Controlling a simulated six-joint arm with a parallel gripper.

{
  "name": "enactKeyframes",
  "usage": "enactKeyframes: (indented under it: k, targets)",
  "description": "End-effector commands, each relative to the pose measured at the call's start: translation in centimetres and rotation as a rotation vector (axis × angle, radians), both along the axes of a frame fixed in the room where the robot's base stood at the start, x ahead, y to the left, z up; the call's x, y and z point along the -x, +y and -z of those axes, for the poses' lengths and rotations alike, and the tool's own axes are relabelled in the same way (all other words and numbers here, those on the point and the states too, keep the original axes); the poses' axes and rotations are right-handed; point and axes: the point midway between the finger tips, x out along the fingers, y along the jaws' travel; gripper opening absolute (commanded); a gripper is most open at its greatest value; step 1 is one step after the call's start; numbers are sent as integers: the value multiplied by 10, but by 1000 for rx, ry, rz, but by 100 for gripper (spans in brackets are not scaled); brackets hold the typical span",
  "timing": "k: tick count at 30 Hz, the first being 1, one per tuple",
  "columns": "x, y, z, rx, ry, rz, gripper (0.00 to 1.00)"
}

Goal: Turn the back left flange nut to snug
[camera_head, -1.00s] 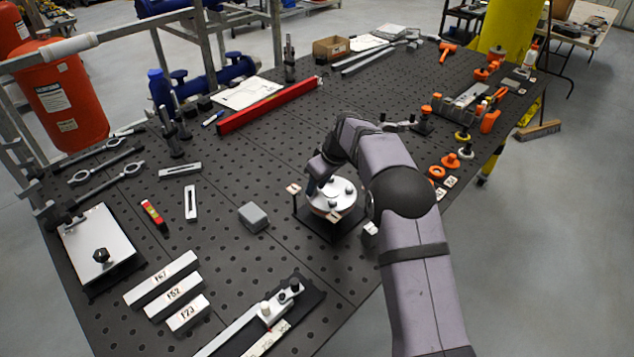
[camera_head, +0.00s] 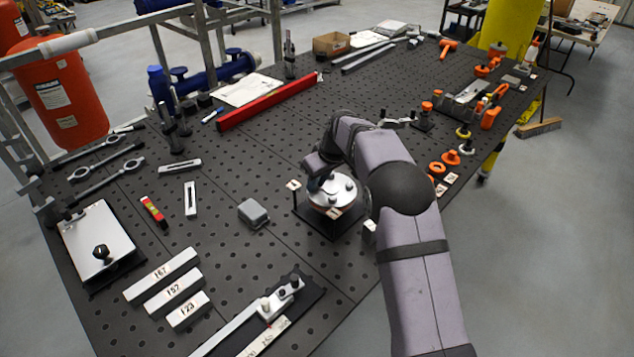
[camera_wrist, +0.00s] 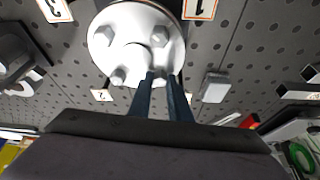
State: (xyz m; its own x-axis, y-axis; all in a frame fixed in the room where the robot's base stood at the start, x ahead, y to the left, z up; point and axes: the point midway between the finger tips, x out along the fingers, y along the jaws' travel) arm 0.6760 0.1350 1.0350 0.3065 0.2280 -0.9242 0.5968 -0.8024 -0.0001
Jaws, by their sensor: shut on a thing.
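A round pale metal flange (camera_head: 333,191) with several nuts on it sits on a dark square base near the table's front edge. In the wrist view the flange (camera_wrist: 136,55) fills the upper middle, with a raised center and nuts around it. My gripper (camera_head: 318,184) reaches down at the flange's back left side. In the wrist view my gripper (camera_wrist: 160,78) has its two dark fingers close together around the nut at the lower right of the flange. The fingers mostly hide that nut. Other nuts (camera_wrist: 104,36) are uncovered.
Small numbered cards (camera_head: 293,186) stand around the flange. A grey box (camera_head: 253,214) lies to its left, and a white-and-black clamp fixture (camera_head: 281,297) in front left. Orange parts (camera_head: 450,159) lie to the right.

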Motion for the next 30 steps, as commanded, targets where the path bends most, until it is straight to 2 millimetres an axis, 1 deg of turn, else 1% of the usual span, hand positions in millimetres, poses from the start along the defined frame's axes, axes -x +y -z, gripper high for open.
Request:
enactKeyframes:
  k: [21, 30]
  targets:
    - [2, 8, -1, 1, -5, 612, 0]
    - [1, 10, -2, -2, -5, 786, 0]
